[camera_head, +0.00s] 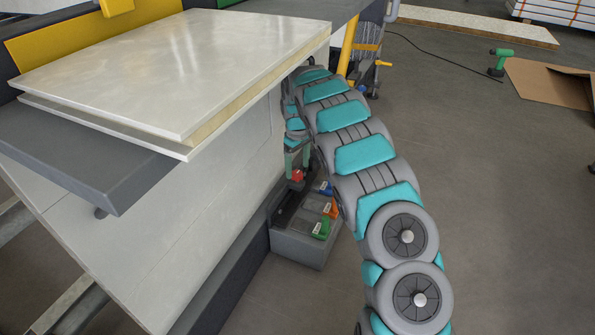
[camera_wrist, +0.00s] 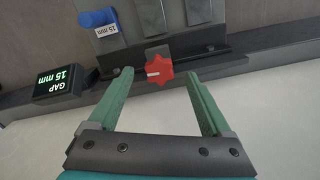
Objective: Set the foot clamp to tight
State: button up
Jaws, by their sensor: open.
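A red star-shaped knob (camera_wrist: 161,70) with a white mark pointing left sits on a dark bar in the wrist view. In the head view the red knob (camera_head: 297,175) is small, just below my gripper (camera_head: 298,157). My gripper (camera_wrist: 157,78) is open in the wrist view, with one green finger on each side of the knob and the knob near the fingertips. I cannot tell whether the fingers touch it. No tight or loose label is readable, so I cannot tell which part is the foot clamp or how it is set.
A display (camera_wrist: 61,83) reads "GAP 15 mm" left of the knob. A blue block (camera_wrist: 98,18) labelled 15 mm lies beyond it. A grey box (camera_head: 300,246) holds blue, orange and green pieces. A pale panel (camera_head: 180,60) lies above left.

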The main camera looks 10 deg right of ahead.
notch_tip(320, 180, down, 2)
jog(key=shift+f, duration=0.15)
grip_shut()
dwell(0.7)
